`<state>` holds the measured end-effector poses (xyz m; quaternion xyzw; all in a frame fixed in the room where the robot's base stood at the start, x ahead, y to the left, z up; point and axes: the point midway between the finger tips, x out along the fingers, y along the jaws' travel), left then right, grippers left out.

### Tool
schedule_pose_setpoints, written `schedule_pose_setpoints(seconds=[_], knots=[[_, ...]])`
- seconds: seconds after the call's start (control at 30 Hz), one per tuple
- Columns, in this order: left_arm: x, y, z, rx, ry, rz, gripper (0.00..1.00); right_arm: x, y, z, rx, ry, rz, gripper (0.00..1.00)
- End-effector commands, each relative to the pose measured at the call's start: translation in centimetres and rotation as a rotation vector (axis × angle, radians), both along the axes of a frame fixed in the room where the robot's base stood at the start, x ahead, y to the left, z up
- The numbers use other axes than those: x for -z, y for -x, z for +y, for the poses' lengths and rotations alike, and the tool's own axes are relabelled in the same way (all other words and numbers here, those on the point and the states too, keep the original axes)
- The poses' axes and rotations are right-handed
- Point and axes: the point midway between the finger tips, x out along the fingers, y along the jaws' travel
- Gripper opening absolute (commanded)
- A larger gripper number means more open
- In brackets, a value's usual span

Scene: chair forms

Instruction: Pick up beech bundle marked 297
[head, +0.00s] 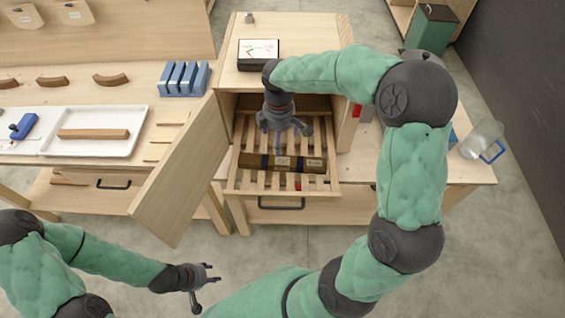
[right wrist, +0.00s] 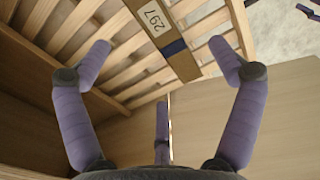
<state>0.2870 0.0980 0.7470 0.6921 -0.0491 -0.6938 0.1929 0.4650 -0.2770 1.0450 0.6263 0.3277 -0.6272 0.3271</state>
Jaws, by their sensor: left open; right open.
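The bundle marked 297 (right wrist: 184,65) shows in the right wrist view, with a pale label and a blue band. In the head view a brown bundle (head: 256,161) with blue bands and a pale label lies across a slatted rack (head: 250,180) in the open cabinet; its number is too small to read there. My right gripper (head: 285,128) is open and empty, inside the cabinet opening and apart from the bundle. In the right wrist view its fingers (right wrist: 160,75) are spread, with the bundle beyond them. My left gripper (head: 205,285) is open and empty over the floor.
The cabinet door (head: 178,175) stands open on the left. The cabinet top (head: 315,45) and side walls enclose the rack. A white tray (head: 128,120) with a wooden strip and a blue slotted block (head: 184,79) are on the left bench. A clear jug (head: 482,138) stands on the right.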

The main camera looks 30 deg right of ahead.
Motion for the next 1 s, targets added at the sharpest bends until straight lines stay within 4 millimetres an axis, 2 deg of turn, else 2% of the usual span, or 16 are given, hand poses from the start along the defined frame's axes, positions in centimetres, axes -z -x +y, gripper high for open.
schedule_pose_setpoints(seconds=[0.03, 0.2, 0.37, 0.7, 1.0], knots=[[1.1, 0.0, 0.0, 0.0, 0.0, 0.0, 0.45, 1.1, 0.0, 0.0, 0.0, 0.0, 0.0, 0.92], [2.6, 0.0, 0.0, 0.0, 0.0, 0.0, 0.45, 2.6, 0.0, 0.0, 0.0, 0.0, 0.0, 0.92], [3.0, 0.0, 0.0, 0.0, 0.0, 0.0, 0.45, 3.4, 0.0, 0.0, 0.001, -0.001, 0.001, 0.92], [4.1, 0.0, 0.0, 0.0, 0.0, 0.0, 0.45, 7.9, 0.1, -0.1, 0.0, -0.001, 0.003, 0.92], [4.9, 0.0, 0.0, 0.0, 0.0, 0.0, 0.45, 10.0, 0.1, -0.6, 0.001, 0.0, 0.001, 0.92]])
